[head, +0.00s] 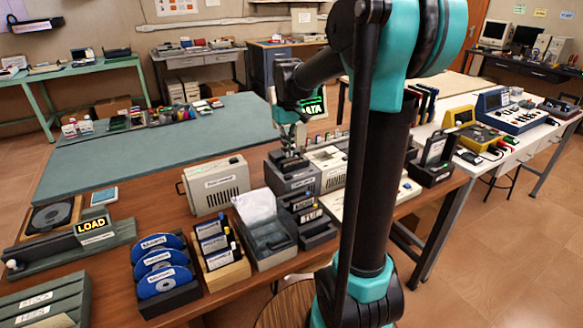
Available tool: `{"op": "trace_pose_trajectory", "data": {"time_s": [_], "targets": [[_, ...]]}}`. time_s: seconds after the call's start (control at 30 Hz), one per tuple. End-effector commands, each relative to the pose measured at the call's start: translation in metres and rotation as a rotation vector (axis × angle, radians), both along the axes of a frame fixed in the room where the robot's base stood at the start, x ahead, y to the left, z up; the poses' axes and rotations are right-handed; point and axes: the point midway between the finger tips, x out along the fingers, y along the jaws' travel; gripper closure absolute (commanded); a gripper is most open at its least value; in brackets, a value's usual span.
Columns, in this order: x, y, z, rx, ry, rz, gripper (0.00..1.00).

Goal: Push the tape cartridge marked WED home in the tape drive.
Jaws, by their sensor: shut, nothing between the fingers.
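My gripper (291,152) is shut and points down, just above or touching the top of a dark grey box-shaped device (292,180). This device has a white label on its front and may be the tape drive; the label is too small to read. No cartridge marked WED can be made out. Whether one sits in the device under my fingers is hidden by the gripper. A black rack (319,237) in front of the device holds dark cartridges with white labels (312,214); one label seems to read TUE.
A grey bin (266,240), a wooden rack (222,268) and a blue disc rack (165,295) line the front. The green mat (140,160) has free room.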

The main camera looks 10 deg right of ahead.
Motion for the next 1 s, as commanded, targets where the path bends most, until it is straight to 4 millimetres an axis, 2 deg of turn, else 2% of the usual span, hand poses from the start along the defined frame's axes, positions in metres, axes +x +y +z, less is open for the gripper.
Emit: {"op": "trace_pose_trajectory", "data": {"time_s": [0.5,1.0], "targets": [[0.001,-0.004,-0.012,0.0,0.0,-0.001,1.0],[0.001,-0.004,-0.013,0.0,0.0,0.0,1.0]]}}
